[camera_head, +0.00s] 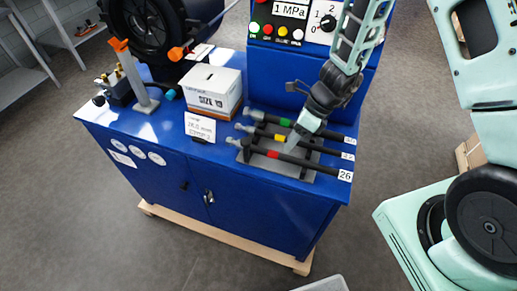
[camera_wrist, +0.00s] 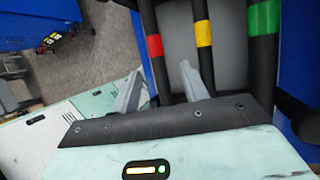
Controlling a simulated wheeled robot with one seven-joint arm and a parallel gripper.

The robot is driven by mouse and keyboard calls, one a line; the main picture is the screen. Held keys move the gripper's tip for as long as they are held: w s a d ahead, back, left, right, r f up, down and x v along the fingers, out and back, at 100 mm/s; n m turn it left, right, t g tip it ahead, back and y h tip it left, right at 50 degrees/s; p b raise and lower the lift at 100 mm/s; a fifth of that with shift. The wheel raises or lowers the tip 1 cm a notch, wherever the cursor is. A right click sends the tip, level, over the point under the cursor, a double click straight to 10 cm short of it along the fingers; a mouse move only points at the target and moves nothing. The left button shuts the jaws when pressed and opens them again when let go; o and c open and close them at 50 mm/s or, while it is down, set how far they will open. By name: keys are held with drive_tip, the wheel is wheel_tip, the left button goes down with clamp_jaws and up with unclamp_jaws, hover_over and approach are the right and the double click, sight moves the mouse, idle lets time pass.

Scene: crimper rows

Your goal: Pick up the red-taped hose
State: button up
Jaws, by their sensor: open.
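The red-taped hose (camera_head: 273,154) is a black hose with a metal end fitting. It lies nearest the front edge in a grey rack on the blue bench, with a 26 tag at its right end. In the wrist view its red band (camera_wrist: 154,45) is just beyond my fingertips. My gripper (camera_wrist: 161,68) is open and points down at the hoses. The red-taped hose runs between its fingers in the picture; the right finger shows between it and the yellow-taped hose. I cannot tell whether the fingers touch it. My gripper (camera_head: 293,139) partly covers the hoses in the head view.
The yellow-taped hose (camera_head: 279,137) and green-taped hose (camera_head: 285,122) lie parallel behind it in the same rack (camera_head: 306,177). A white box (camera_head: 209,90) and a sign card (camera_head: 200,127) stand to the left. The blue machine panel (camera_head: 280,58) rises behind.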

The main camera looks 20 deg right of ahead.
sight(281, 154)
drive_tip(key=x, duration=0.2)
drive_tip(key=p+x, duration=0.1)
drive_tip(key=x, duration=0.2)
drive_tip(key=shift+s+a+r, duration=0.1)
drive_tip(key=shift+s+a, duration=0.05)
drive_tip(key=shift+s, duration=0.05)
clamp_jaws()
drive_tip(key=shift+r, duration=0.1)
